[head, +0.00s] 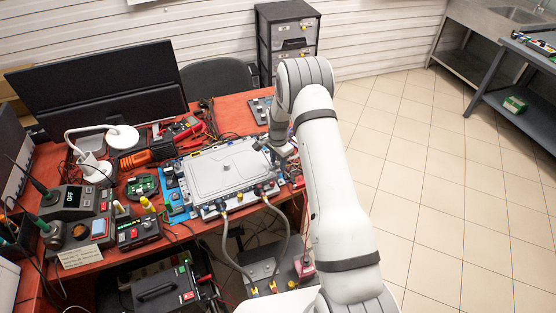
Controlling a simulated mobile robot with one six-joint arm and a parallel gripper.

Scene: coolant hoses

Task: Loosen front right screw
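A flat grey unit with a lid (222,168) lies on the red workbench, fastened on a light plate with fittings along its edges. Two coolant hoses run from its front edge: the left hose (226,243) and the right hose (283,222) curve down to a grey box below the bench. My gripper (274,154) points down at the right side of the unit, close to its far right corner. Its fingertips are small and partly hidden, so I cannot tell whether it is open or touches anything. The front right screw is too small to make out.
Soldering station (75,202), green circuit board (142,186), orange-handled tool (136,159) and cables crowd the bench left of the unit. A dark monitor (100,85) stands behind. A drawer cabinet (290,40) is at the back. The tiled floor (440,190) on the right is clear.

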